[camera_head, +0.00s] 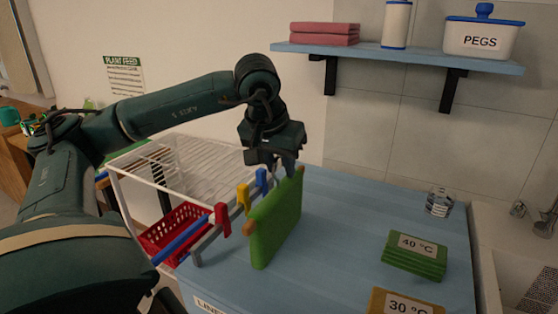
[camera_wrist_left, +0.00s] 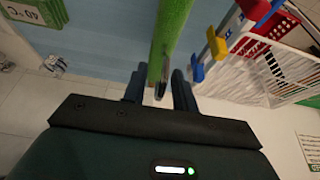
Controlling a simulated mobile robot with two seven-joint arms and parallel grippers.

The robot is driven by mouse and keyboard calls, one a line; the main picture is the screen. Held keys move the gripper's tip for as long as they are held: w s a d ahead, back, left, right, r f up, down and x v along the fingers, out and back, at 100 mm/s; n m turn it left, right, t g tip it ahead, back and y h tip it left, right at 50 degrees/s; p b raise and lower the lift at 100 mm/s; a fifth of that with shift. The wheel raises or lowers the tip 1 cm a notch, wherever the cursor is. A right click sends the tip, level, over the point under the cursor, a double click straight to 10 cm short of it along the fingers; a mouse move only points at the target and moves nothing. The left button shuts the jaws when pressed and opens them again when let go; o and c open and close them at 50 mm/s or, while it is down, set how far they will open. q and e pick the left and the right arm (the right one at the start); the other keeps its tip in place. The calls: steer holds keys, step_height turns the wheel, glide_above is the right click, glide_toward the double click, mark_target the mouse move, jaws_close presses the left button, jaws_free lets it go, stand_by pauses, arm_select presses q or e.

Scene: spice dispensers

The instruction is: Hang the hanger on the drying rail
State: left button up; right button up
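The hanger has wooden bar ends (camera_head: 249,229) and carries a green cloth (camera_head: 277,223) that hangs upright. My left gripper (camera_head: 277,165) is above it, with its fingers around the hanger's hook. In the left wrist view the metal hook (camera_wrist_left: 161,82) sits between the fingers (camera_wrist_left: 160,92), and the cloth's green edge (camera_wrist_left: 168,40) extends beyond. The grey drying rail (camera_head: 205,243) runs just left of the cloth. It bears a red peg (camera_head: 222,219), a yellow peg (camera_head: 243,196) and a blue peg (camera_head: 261,180). The hook's tip is hidden. My right gripper is out of view.
A white wire rack (camera_head: 190,165) with a red basket (camera_head: 175,231) stands left of the blue worktop (camera_head: 345,225). Folded green cloths (camera_head: 413,258) labelled 40 °C and a glass jar (camera_head: 439,202) lie right. A shelf (camera_head: 400,56) is above. The worktop's middle is clear.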

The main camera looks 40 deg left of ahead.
arm_select(q)
steer(key=shift+r, duration=0.3)
steer(key=v, duration=1.1)
steer(key=shift+r+p, duration=0.35)
steer(key=shift+p, duration=0.05)
steer(key=shift+s, duration=0.15)
